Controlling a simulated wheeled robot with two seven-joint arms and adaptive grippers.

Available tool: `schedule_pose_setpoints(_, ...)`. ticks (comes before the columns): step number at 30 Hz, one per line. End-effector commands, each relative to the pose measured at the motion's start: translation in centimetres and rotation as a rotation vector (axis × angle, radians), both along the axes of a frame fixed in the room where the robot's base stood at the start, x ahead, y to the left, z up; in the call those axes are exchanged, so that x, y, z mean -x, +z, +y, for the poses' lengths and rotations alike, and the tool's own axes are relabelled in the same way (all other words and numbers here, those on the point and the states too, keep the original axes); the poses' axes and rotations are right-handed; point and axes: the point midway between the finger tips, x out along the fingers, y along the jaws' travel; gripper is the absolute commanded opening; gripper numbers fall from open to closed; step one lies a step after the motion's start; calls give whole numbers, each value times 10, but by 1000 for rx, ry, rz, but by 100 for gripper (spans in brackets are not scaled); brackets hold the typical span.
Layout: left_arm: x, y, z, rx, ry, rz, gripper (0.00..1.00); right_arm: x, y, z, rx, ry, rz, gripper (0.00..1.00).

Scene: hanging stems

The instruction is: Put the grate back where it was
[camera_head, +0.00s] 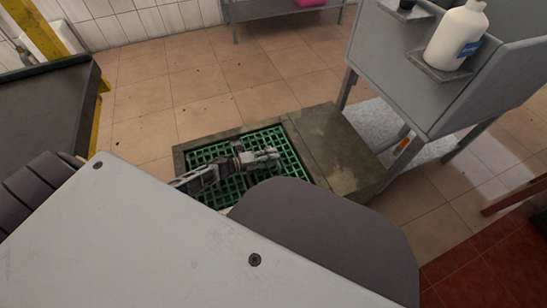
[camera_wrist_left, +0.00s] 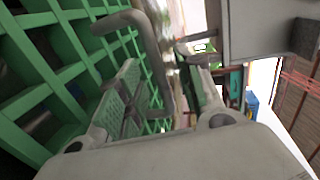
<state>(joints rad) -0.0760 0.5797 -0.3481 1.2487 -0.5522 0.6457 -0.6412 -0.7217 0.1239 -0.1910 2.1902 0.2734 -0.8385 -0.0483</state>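The green grate (camera_head: 285,160) lies within a dark grey stone frame (camera_head: 190,143) in the floor; I cannot tell whether it sits fully flush. Its green bars also fill the left of the left wrist view (camera_wrist_left: 62,62). A grey bent handle (camera_wrist_left: 152,48) stands out from the bars there. My left gripper (camera_head: 272,155) is low over the grate, and its arm hides part of it. In the left wrist view my left gripper (camera_wrist_left: 172,92) is open, with the handle between its fingers, close to the left pad and apart from the right finger. My right gripper is not in view.
A stone slab (camera_head: 335,145) adjoins the grate's right side. A grey metal stand (camera_head: 425,85) with a white bottle (camera_head: 457,38) stands at the right. A dark-topped table (camera_head: 45,105) is at the left. Tiled floor (camera_head: 215,85) behind the grate is clear.

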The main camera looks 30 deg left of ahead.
Motion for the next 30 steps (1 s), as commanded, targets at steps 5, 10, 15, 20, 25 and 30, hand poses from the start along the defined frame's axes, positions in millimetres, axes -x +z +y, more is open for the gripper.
schedule_pose_setpoints(5,13,3,11,-1,-1,0,36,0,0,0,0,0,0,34)
schedule_pose_setpoints(10,26,7,22,-1,-1,0,36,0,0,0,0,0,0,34)
schedule_pose_setpoints(15,38,10,32,0,-1,0,36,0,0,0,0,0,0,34)
schedule_pose_setpoints(20,50,13,43,-1,-1,-1,36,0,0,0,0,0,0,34)
schedule_pose_setpoints(25,61,17,53,1,-1,-2,36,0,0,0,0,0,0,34)
schedule_pose_setpoints(30,71,20,61,1,-1,-2,36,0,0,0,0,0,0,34)
